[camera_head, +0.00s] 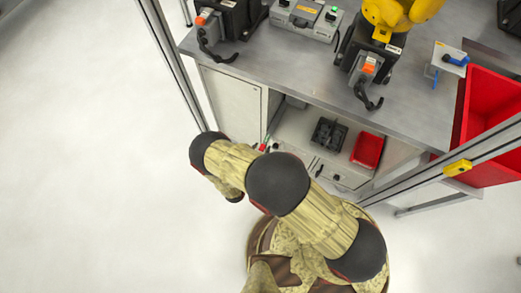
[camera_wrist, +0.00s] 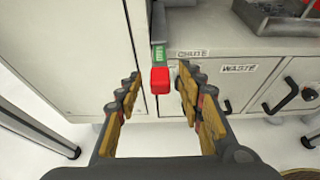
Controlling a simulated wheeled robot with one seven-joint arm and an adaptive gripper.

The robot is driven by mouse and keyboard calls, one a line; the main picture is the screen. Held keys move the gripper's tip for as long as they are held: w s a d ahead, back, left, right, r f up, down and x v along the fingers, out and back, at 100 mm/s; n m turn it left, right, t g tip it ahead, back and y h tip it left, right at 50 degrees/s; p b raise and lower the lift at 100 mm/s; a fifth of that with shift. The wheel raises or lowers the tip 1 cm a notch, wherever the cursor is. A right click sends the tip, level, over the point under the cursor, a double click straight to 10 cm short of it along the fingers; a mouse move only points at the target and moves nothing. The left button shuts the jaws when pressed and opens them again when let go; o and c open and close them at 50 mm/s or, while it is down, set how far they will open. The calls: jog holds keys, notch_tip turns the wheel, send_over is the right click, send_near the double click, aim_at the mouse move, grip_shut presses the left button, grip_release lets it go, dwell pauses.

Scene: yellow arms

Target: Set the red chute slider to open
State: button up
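The red chute slider (camera_wrist: 159,79) is a small block at the lower end of a narrow upright track on the cabinet front. A green patch (camera_wrist: 158,54) shows directly above it; its lettering is too small to read. A "CHUTE" label (camera_wrist: 193,54) is just right of the track. My gripper (camera_wrist: 158,83) is open, one finger on each side of the slider in the picture, with gaps to both. Whether the fingertips reach its depth is unclear. In the head view, a small red spot (camera_head: 262,147) by the cabinet appears to be the slider; my arm hides the gripper there.
A "WASTE" label (camera_wrist: 239,68) and a black handle (camera_wrist: 282,99) are on the cabinet front to the right. A red bin (camera_head: 367,150) and a black tray (camera_head: 329,134) sit on the lower shelf. A metal post (camera_head: 172,65) stands left of the workbench (camera_head: 295,65). The left floor is clear.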

jog(key=v, duration=1.1)
jog(key=shift+s, duration=0.35)
jog(key=shift+a, duration=0.15)
jog(key=s+d+r+m+g+h, duration=0.4)
jog(key=s+d+r, duration=0.2)
jog(key=d, duration=0.2)
jog(key=d+r+m+g+y+p, duration=0.1)
jog(key=d+r+m+g+y, duration=0.15)
jog(key=r+m+g, duration=0.95)
jog(key=d+r+m+t+y+p, duration=0.1)
jog(key=r+m+t+y, duration=0.4)
jog(key=r, duration=1.8)
jog(key=d+r+m+t+y+p, duration=0.1)
jog(key=d+r+m, duration=0.4)
jog(key=r, duration=0.6)
jog(key=d+r+m+t+p, duration=0.1)
jog(key=d+r+m+t, duration=0.2)
jog(key=d+r, duration=0.6)
notch_tip(320, 180, up, 2)
jog(key=shift+r+m+y, duration=0.15)
jog(key=shift+m+y, duration=0.2)
jog(key=shift+m, duration=0.85)
